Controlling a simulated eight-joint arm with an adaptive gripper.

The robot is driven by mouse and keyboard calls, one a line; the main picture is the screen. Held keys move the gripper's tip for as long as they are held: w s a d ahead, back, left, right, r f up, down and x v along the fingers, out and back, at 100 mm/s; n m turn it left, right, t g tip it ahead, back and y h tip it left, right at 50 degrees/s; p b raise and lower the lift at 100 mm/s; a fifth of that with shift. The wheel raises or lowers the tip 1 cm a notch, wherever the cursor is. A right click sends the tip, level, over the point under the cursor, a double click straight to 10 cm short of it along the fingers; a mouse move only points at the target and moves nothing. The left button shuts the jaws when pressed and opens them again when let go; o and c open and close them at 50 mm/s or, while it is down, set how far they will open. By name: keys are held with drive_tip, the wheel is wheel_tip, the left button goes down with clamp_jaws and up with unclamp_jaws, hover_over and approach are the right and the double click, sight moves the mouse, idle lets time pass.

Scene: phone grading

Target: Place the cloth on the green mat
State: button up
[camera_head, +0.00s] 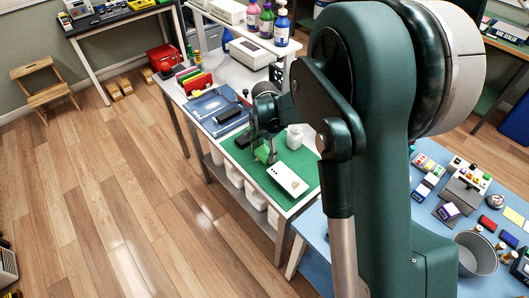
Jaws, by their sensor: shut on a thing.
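The green mat (308,164) lies on the near end of the white worktable. My gripper (265,144) points down over the mat's left part, shut on a small light green cloth (262,154). The cloth hangs at the fingertips, close to the mat. I cannot tell whether it touches the mat. A white phone (288,179) lies on the mat, in front and to the right of the cloth. My arm covers the right side of the mat.
A white jar (295,136) stands behind the phone. A blue tray (214,108) with dark items lies left of the mat. Red folders (198,84) stand farther back. Bottles (266,22) stand on a raised shelf. A blue table (316,234) with small boxes is at right.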

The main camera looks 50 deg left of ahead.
sight(265, 152)
drive_tip(key=shift+f, duration=0.2)
drive_tip(key=o, duration=0.8)
drive_tip(key=shift+c, duration=0.2)
drive_tip(key=shift+r, duration=0.2)
wheel_tip(265, 152, up, 12)
drive_tip(key=p, duration=0.1)
idle(0.6)
idle(0.4)
